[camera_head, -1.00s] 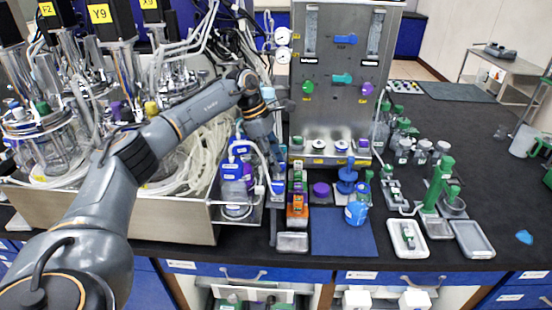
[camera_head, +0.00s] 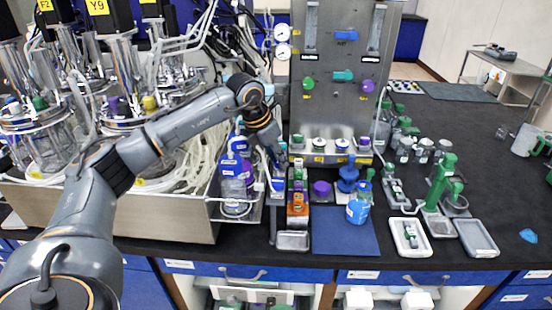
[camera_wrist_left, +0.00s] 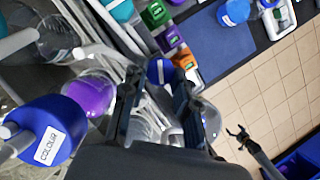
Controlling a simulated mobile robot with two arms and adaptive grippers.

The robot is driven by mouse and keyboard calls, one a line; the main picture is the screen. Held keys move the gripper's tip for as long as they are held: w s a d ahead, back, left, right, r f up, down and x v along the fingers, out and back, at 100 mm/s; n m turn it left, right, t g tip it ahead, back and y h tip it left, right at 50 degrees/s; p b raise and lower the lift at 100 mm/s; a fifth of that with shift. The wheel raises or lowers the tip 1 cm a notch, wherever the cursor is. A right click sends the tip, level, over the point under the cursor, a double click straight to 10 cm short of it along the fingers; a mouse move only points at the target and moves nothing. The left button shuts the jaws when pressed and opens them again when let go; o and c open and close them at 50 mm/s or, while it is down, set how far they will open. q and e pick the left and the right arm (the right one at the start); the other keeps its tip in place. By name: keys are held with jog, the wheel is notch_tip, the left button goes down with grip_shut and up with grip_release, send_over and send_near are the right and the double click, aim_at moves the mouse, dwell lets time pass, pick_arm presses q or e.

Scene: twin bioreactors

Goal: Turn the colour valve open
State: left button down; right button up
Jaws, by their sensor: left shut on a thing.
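The bottle labelled COLOUR (camera_wrist_left: 47,147) has a blue cap and purple contents and stands left of my fingers in the wrist view. My left gripper (camera_head: 276,168) reaches down beside the blue-capped bottles. In the wrist view its two dark fingers (camera_wrist_left: 155,85) are on either side of a small blue and white part (camera_wrist_left: 160,71), which looks like the valve handle, and are shut on it. In the head view a blue part with a white label (camera_head: 277,185) shows just below the fingers. The handle's exact angle is hard to see. My right gripper (camera_wrist_left: 238,131) is open and empty over the floor.
A steel panel (camera_head: 318,108) with coloured knobs stands behind the gripper. Tubing and glass vessels crowd the left. The right side of the bench has free room.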

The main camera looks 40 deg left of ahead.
pick_arm(q)
jog(key=n, duration=0.1)
jog(key=n+y+b, duration=0.1)
jog(key=n, duration=0.1)
jog(key=n+y, duration=0.1)
jog(key=n, duration=0.1)
jog(key=shift+d, duration=0.25)
dwell(0.5)
jog(key=c, duration=1)
grip_release()
jog(key=v, duration=1.2)
jog(key=shift+d, duration=0.1)
